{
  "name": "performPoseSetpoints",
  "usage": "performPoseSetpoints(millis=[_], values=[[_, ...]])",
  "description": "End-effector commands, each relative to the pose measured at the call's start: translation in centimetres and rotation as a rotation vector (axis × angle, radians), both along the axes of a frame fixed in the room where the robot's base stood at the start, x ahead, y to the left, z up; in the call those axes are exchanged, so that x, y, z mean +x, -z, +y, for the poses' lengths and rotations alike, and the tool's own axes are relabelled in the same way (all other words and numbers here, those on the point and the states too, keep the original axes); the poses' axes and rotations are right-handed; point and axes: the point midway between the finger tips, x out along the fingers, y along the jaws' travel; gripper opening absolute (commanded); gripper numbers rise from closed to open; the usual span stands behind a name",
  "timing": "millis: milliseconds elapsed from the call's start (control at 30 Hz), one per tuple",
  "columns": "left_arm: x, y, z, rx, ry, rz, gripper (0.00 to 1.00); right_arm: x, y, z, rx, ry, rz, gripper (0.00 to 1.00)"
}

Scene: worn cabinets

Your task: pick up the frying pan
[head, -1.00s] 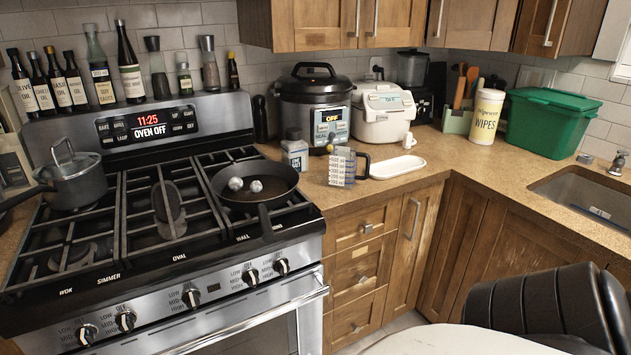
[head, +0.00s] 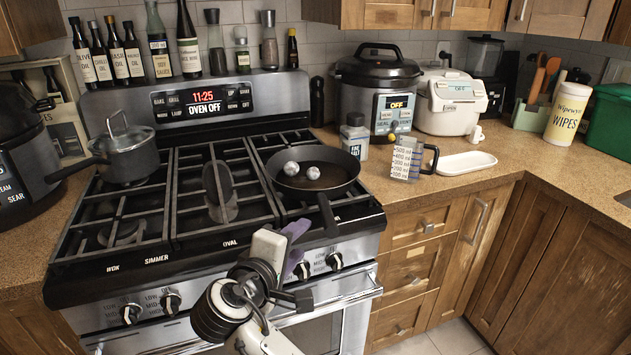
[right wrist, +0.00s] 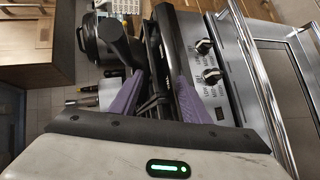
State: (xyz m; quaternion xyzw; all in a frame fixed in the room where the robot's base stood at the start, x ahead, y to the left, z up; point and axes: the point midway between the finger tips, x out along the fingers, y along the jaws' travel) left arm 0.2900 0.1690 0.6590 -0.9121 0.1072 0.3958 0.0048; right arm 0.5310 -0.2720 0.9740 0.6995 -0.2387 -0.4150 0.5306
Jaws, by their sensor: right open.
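The black frying pan (head: 330,175) sits on the right rear part of the stove grates, with two shiny balls (head: 302,170) in it. Its handle (head: 328,212) points toward the stove's front edge. My right gripper (head: 297,248), with purple fingers, is open in front of the stove, near the handle's end. In the right wrist view the open fingers (right wrist: 158,85) point toward the stove edge, and the dark handle (right wrist: 118,42) shows just beyond the left finger. I cannot tell whether they touch. My left gripper is not in view.
A lidded saucepan (head: 128,155) stands on the stove's left side. The stove knobs (head: 335,261) and oven door handle (head: 340,303) are close to my right gripper. A measuring cup (head: 407,158) and white dish (head: 466,162) stand on the counter at right.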

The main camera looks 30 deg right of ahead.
Motion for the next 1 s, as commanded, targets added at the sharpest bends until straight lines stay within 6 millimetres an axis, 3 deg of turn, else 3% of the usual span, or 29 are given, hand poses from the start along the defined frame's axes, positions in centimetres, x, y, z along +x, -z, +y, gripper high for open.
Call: performPoseSetpoints(millis=[33,67,200,1000], values=[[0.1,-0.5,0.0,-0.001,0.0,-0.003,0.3,0.0,-2.4,0.3,-0.026,0.029,-0.005,0.43],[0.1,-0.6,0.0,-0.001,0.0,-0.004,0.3,-0.1,-3.2,0.3,-0.04,0.044,-0.004,0.43],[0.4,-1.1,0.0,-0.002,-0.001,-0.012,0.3,-0.4,-5.2,0.1,-0.072,0.086,-0.001,0.43],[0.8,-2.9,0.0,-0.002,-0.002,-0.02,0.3,4.1,-3.5,-8.3,-0.075,0.089,0.0,0.43]])
